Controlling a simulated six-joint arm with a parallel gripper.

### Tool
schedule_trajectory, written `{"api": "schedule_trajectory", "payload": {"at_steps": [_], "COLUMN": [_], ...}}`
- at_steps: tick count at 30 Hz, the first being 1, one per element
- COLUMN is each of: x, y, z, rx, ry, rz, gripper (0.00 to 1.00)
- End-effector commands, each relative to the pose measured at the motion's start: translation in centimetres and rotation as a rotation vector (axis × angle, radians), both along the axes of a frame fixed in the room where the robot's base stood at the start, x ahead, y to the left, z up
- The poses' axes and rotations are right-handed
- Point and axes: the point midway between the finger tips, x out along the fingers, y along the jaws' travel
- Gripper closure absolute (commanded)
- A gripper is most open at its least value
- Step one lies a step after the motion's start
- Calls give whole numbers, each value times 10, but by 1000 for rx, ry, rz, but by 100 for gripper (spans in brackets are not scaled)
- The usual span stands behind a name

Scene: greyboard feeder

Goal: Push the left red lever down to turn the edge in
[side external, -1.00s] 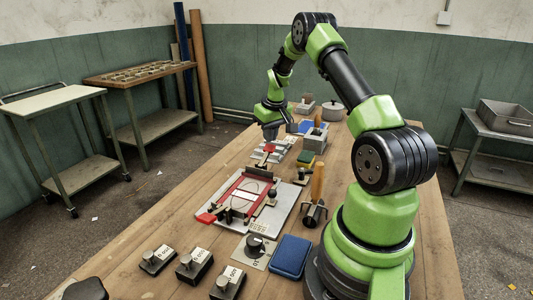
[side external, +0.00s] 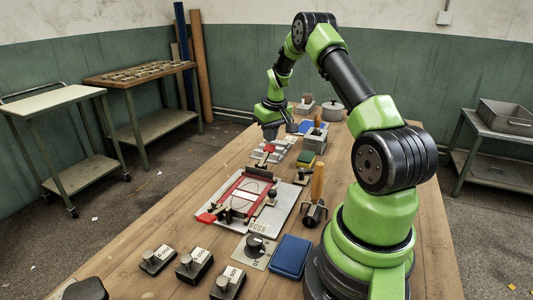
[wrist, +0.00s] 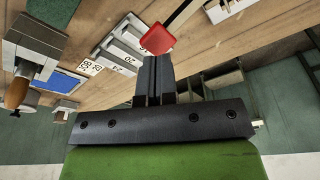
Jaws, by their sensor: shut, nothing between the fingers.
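The metal fixture plate (side external: 231,222) with a red frame lies on the bench in the side view. One red lever tab (side external: 206,218) sticks out at its near left corner. Another red lever tab (side external: 269,148) is at its far end, on a dark stalk. My gripper (side external: 270,137) is just above and beyond this far tab, pointing down. In the wrist view the red tab (wrist: 157,40) lies right at the tips of my shut gripper (wrist: 155,60). Whether they touch I cannot tell. Nothing is held between the fingers.
A blue pad (side external: 291,256), a black knob (side external: 254,245) and several dark blocks with metal knobs (side external: 192,264) stand in front. An orange-handled tool (side external: 317,184) is right of the plate. Grey and white blocks lie behind. The bench's left strip is clear.

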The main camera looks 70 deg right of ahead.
Motion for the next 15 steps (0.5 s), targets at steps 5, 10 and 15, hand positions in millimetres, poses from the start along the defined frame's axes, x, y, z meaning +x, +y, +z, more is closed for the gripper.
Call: {"api": "schedule_trajectory", "payload": {"at_steps": [5, 10, 15], "x": [0, 0, 0], "y": [0, 0, 0], "z": [0, 0, -3], "rx": [0, 0, 0], "ry": [0, 0, 1], "rz": [0, 0, 0], "gripper": [100, 100, 100]}}
